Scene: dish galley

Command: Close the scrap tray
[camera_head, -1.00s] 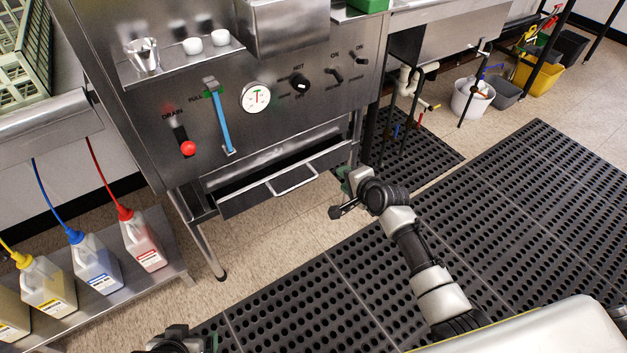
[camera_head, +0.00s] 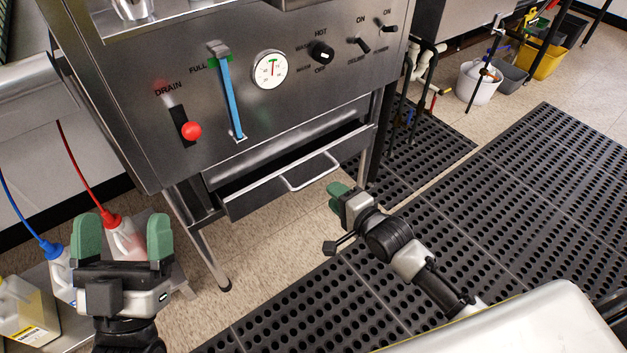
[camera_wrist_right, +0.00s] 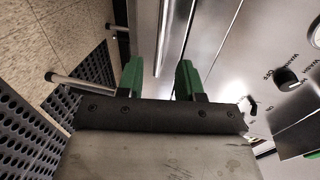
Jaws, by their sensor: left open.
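The scrap tray (camera_head: 256,196) is a steel drawer under the machine's control panel. It stands pulled out, with a dark opening showing above its front. Its bar handle (camera_head: 312,176) is on the front face. My right gripper (camera_head: 335,196) is just right of the tray, apart from the handle in the head view. In the right wrist view its green fingers (camera_wrist_right: 160,80) are apart with nothing clearly between them. My left gripper (camera_head: 124,238) is at the lower left, its green fingers wide apart and empty, well left of the tray.
The steel panel above carries a red drain knob (camera_head: 191,131), a blue gauge strip (camera_head: 231,98) and a dial (camera_head: 271,69). Jugs (camera_head: 25,310) stand on a low shelf at the left. A perforated black mat (camera_head: 480,220) covers the floor at right.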

